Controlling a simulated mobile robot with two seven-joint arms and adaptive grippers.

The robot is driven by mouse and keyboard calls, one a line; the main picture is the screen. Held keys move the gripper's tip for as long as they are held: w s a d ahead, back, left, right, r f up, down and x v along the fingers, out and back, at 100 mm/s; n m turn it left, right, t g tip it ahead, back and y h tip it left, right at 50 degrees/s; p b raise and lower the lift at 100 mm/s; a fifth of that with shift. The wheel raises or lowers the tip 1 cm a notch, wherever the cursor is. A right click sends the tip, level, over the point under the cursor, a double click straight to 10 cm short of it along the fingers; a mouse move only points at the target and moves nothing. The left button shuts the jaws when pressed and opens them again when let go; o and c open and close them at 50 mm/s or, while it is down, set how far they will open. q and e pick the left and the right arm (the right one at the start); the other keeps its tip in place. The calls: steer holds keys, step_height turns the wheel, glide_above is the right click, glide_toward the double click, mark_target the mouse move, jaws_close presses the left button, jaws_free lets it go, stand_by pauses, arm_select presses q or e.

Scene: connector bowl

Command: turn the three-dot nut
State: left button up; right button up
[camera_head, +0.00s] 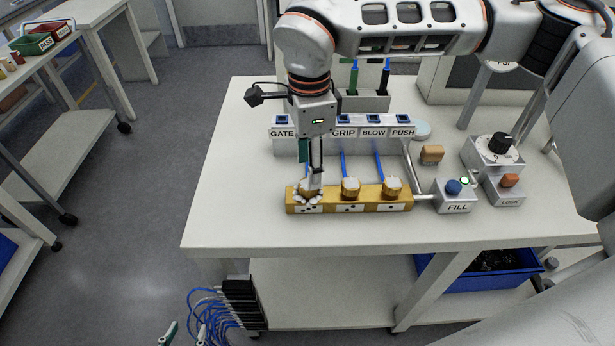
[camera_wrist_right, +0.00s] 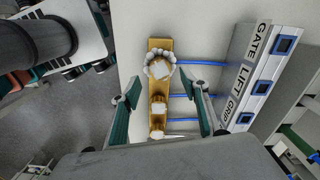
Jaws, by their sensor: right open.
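The three-dot nut (camera_head: 309,191) is a brass nut with a ring of white knobs, at the left end of a brass manifold (camera_head: 331,208). It also shows in the right wrist view (camera_wrist_right: 159,69), beyond my fingertips. My right gripper (camera_head: 313,170) points down over this nut and partly hides it. Its fingers are spread, with nothing held between them in the right wrist view (camera_wrist_right: 163,98). Whether they touch the nut I cannot tell. My left gripper (camera_head: 183,339) shows only as two fingertips, spread apart, at the bottom edge of the head view, away from the table.
Two more brass nuts (camera_head: 350,187) (camera_head: 392,186) sit to the right on the manifold. Behind stands a labelled valve block (camera_head: 374,132) with blue hoses. The FILL box (camera_head: 455,196) and a black-knobbed box (camera_head: 492,153) stand right. The table's left front (camera_head: 225,215) is clear.

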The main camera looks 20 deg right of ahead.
steer(key=shift+f, duration=2.3)
steer(key=c, duration=1.1)
